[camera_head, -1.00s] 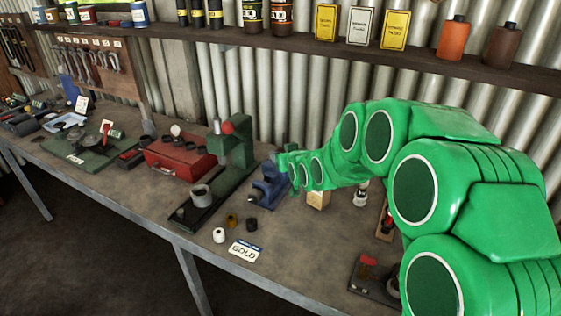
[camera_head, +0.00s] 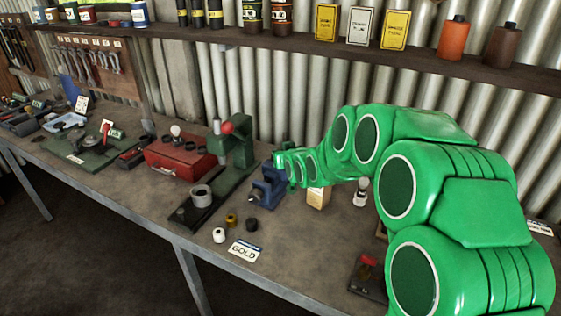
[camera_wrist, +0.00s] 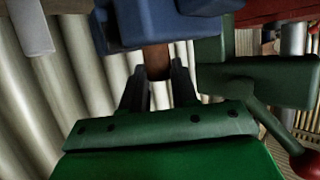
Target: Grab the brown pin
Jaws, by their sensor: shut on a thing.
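The brown pin (camera_wrist: 156,62) shows in the wrist view as a short brown cylinder between my two dark fingertips, with its upper end running into a blue fixture. My gripper (camera_wrist: 158,78) is shut on the pin from both sides. In the head view, my gripper (camera_head: 279,160) is at the blue fixture (camera_head: 268,190) on the bench, and the pin cannot be made out there. The pin's far end is hidden by the blue body.
A green press (camera_head: 236,145) stands close left of the fixture, beside a red toolbox (camera_head: 178,160). Small bushings and a GOLD card (camera_head: 244,251) lie in front. A wooden block (camera_head: 318,198) stands under my arm. A shelf (camera_head: 330,53) runs behind.

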